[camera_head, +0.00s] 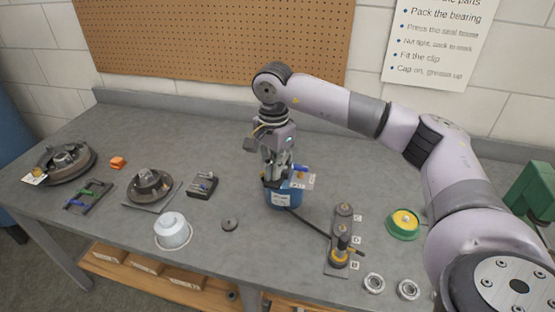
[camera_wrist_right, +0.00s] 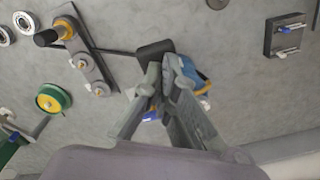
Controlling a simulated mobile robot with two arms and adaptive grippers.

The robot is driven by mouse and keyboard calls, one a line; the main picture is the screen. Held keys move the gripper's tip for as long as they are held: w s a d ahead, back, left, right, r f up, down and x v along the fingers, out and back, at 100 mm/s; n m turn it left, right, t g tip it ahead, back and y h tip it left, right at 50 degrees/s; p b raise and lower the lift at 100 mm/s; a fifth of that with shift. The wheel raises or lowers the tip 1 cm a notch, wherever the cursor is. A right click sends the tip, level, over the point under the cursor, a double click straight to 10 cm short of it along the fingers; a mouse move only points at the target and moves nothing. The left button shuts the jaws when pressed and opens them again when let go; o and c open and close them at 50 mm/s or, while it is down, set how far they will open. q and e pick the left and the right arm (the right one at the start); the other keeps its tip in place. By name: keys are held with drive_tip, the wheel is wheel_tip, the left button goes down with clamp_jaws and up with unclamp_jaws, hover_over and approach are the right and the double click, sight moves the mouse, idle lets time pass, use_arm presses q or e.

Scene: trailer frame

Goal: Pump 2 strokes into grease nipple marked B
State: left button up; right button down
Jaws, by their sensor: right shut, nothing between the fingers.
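A blue grease pump tub (camera_head: 284,199) with a white label stands mid-table; part of it shows behind the fingers in the wrist view (camera_wrist_right: 203,82). My right gripper (camera_head: 277,178) is shut and empty over the tub, its fingertips near the top; contact cannot be told. A dark pad, perhaps the pump handle (camera_wrist_right: 155,49), shows beside the fingertips. A black hose (camera_head: 308,225) runs from the tub to a grey nipple block (camera_head: 341,226). The hose's coupler with a yellow ring (camera_head: 339,257) sits at the block's near end, beside the tag that looks like B. My left gripper is out of view.
A white tub (camera_head: 173,231), a small disc (camera_head: 230,224), a dark fixture (camera_head: 202,186) and hubs (camera_head: 150,185) are on the left. Bare table lies between them.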

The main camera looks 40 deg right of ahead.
wheel_tip(320, 180, up, 7)
drive_tip(key=p, duration=0.4)
drive_tip(key=shift+w+d+r, duration=0.15)
drive_tip(key=shift+d, duration=0.05)
idle(0.7)
